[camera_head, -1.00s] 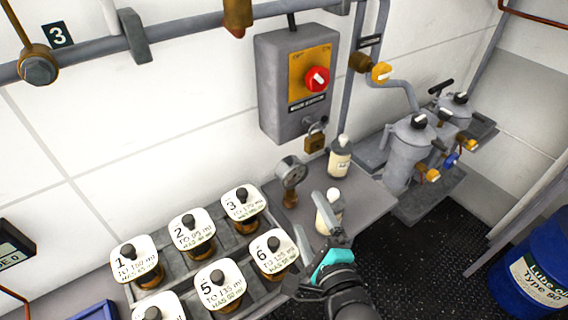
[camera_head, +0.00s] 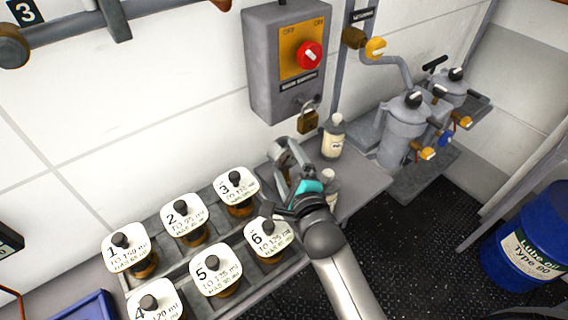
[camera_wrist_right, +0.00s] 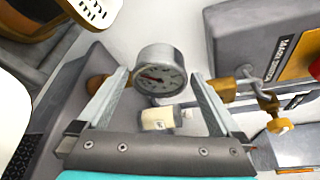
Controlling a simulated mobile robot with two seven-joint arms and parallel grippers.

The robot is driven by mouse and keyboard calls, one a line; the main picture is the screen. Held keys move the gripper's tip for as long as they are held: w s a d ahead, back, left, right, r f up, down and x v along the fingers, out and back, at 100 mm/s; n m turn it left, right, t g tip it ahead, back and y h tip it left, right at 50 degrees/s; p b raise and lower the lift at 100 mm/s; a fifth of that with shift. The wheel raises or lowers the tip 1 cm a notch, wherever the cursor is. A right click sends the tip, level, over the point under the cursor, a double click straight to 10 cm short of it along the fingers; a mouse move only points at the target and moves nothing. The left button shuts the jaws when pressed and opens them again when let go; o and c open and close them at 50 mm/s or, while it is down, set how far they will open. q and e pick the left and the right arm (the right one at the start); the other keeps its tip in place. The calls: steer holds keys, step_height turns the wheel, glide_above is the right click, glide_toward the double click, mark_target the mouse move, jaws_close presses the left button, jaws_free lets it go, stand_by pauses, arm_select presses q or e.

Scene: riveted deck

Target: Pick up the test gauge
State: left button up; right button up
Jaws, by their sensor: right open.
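The test gauge is a round grey dial with a brass stem. It stands on the grey bench and shows in the right wrist view (camera_wrist_right: 160,72), between and beyond the two fingers. In the head view the gauge (camera_head: 284,152) is partly hidden behind my right gripper (camera_head: 294,178). My right gripper also shows in the right wrist view (camera_wrist_right: 163,100), with its fingers spread either side of the dial. It is open and holds nothing; I cannot tell whether a finger touches the gauge. My left gripper is not in view.
A rack holds several numbered, knobbed jars (camera_head: 236,190) left of the gripper. One cream bottle (camera_head: 333,138) stands behind it, another (camera_head: 330,184) close beside it, partly hidden. A grey switch box (camera_head: 288,70) with a brass padlock (camera_head: 308,121) hangs above. A blue drum (camera_head: 530,255) stands right.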

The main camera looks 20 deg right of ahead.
steer(key=w, duration=0.4)
steer(key=shift+w+f+b, duration=0.1)
steer(key=shift+f+b, duration=0.2)
steer(key=shift+f, duration=0.05)
steer(key=shift+w, duration=0.45)
steer(key=shift+c, duration=0.2)
steer(key=c, duration=1.3)
steer(key=shift+o, duration=0.2)
steer(key=shift+r, duration=0.1)
